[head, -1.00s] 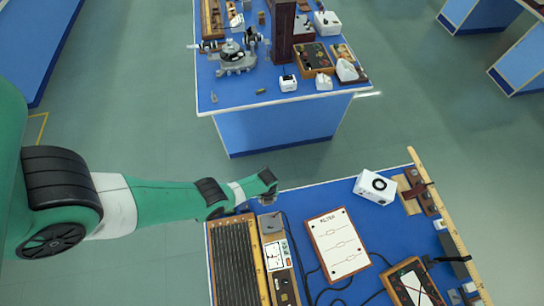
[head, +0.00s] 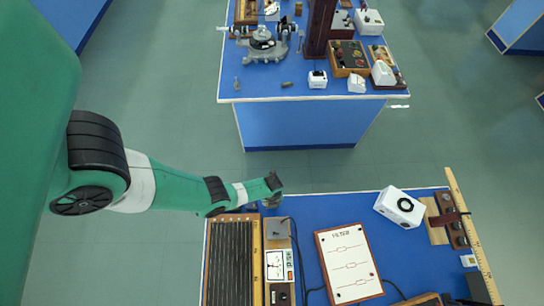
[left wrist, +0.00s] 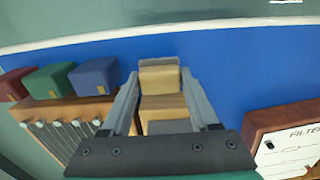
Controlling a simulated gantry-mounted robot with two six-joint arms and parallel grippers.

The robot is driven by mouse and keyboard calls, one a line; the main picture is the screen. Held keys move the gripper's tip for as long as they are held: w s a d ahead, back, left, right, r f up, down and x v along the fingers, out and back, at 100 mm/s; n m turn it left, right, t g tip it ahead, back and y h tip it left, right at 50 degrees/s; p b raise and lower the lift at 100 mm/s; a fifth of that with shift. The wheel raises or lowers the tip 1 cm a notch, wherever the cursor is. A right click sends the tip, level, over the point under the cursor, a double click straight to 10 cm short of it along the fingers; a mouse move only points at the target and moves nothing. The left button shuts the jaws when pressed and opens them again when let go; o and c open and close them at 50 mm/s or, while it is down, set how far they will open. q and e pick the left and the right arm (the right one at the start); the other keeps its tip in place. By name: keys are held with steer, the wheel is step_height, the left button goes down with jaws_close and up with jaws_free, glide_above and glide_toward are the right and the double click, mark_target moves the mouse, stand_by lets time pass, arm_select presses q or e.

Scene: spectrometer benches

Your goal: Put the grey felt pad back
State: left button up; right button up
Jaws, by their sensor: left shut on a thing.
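My left gripper (left wrist: 160,88) is shut on a small tan-brown block (left wrist: 160,77), which sits between its two fingers. I cannot tell from its colour whether this is the grey felt pad. In the head view the left gripper (head: 274,190) is over the far left edge of the near bench, with a small blurred brownish piece (head: 272,201) under its tip. Dark red (left wrist: 13,84), green (left wrist: 49,80) and blue (left wrist: 94,76) blocks with tan tags stand in a row left of the gripper. My right gripper is not in view.
A slatted wooden instrument (head: 230,262) and a meter box (head: 278,262) stand on the near bench below the gripper. A white filter board (head: 348,264) and a white box (head: 399,207) are to the right.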

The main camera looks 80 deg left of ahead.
arm_select(q)
step_height(320, 180, down, 4)
steer(key=b, duration=0.4)
steer(key=shift+r, duration=0.25)
steer(key=shift+f, duration=0.15)
steer(key=o, duration=1.2)
step_height(320, 180, up, 12)
steer(key=p, duration=1.2)
steer(key=shift+r+p, duration=0.25)
steer(key=shift+p, duration=0.1)
steer(key=shift+f, duration=0.1)
